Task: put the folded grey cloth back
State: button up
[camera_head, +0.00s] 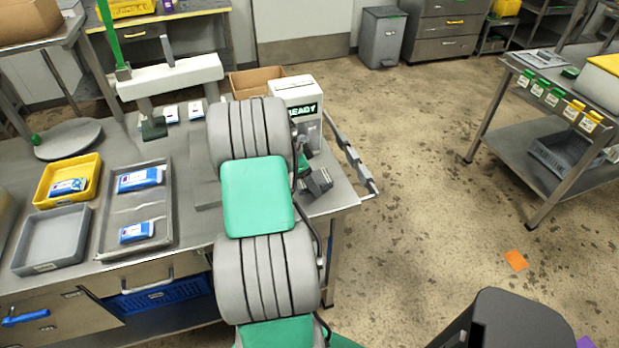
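I cannot pick out the folded grey cloth with certainty. A flat grey piece (204,190) lies on the steel bench just left of my arm, partly covered by it, and I cannot tell what it is. My arm reaches forward over the bench and hides much of its middle. Small dark and green parts (317,182) show at the right of the arm, near the bench's right end. They may belong to my gripper, but its fingers cannot be made out, nor whether it holds anything.
On the bench (190,225) stand a yellow bin (45,188), a grey bin (22,262), a steel tray (107,240) with blue-white packs, and a white machine reading READY (297,95). A steel cart (490,115) stands at right. The floor between is mostly clear.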

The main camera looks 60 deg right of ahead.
jog(key=shift+r+p, duration=0.3)
jog(key=b+v, duration=0.1)
jog(key=v, duration=1.1)
jog(key=w+a+r+n+t, duration=0.2)
jog(key=w+a+n, duration=0.35)
jog(key=a, duration=0.45)
jog(key=w+a+r+n+t, duration=0.25)
jog(key=w+a+n, duration=0.35)
jog(key=a, duration=0.4)
jog(key=s+a+f+n+t+y, duration=0.1)
jog(key=s+a+n, duration=0.1)
jog(key=a+n, duration=0.6)
jog(key=s+a+f+n+t+y, duration=0.1)
jog(key=a+n, duration=0.7)
jog(key=a, duration=0.9)
jog(key=s+y, duration=0.1)
jog(key=s, duration=0.1)
jog(key=shift+s+a, duration=0.2)
jog(key=shift+s, duration=0.15)
